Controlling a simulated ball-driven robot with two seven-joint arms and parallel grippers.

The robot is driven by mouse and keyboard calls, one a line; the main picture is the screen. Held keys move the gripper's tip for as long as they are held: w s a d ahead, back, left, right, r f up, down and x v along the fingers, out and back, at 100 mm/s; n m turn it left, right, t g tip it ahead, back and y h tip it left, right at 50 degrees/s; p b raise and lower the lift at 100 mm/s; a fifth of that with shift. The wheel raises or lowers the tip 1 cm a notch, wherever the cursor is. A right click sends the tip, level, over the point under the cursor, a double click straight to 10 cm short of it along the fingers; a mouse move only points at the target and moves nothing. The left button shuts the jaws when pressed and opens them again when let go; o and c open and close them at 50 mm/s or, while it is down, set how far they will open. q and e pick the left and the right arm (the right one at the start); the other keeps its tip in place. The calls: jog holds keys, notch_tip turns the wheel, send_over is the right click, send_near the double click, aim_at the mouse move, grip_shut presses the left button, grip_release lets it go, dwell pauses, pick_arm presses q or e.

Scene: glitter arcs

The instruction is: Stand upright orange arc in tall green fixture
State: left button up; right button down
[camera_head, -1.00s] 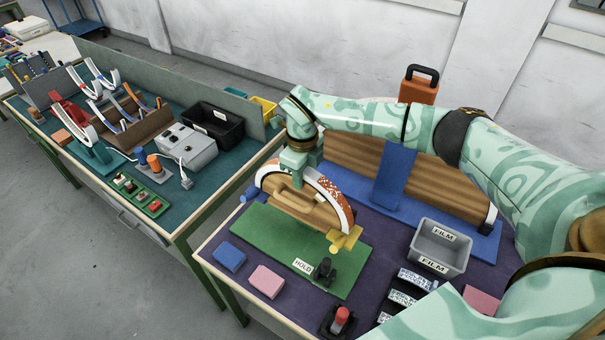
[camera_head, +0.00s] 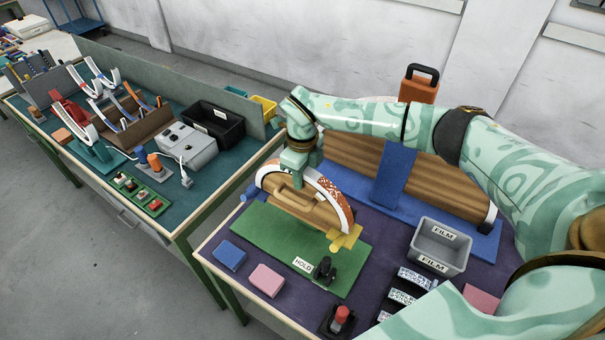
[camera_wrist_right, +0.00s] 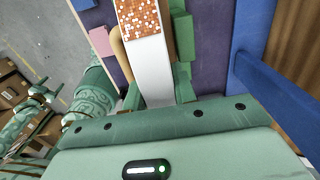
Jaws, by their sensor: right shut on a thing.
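The orange arc (camera_head: 330,192) is a curved strip with orange glitter and white ends, lying over a wooden curved form on a green base. My right gripper (camera_head: 300,168) is at the upper left part of the arc and shut on it. In the right wrist view, the arc (camera_wrist_right: 143,20) runs away from my right gripper (camera_wrist_right: 158,92), its white end between the fingers. A teal-green stand (camera_head: 103,157) on the left table bears a red-and-white arc; I cannot tell if it is the tall green fixture.
The green base (camera_head: 262,232) has yellow blocks (camera_head: 345,238) and a HOLD sign. Blue (camera_head: 230,256) and pink blocks (camera_head: 267,280) lie in front. A grey FILM bin (camera_head: 440,247) stands right, a large wooden form (camera_head: 350,157) behind. A gap separates the tables.

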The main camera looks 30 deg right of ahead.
jog(key=shift+f, duration=0.45)
dwell(0.3)
dwell(0.3)
jog(key=c, duration=0.6)
grip_release()
jog(key=shift+c, duration=0.2)
jog(key=shift+r, duration=0.1)
jog(key=shift+r+p, duration=3.25)
jog(key=shift+r, duration=0.7)
jog(key=shift+f, duration=0.1)
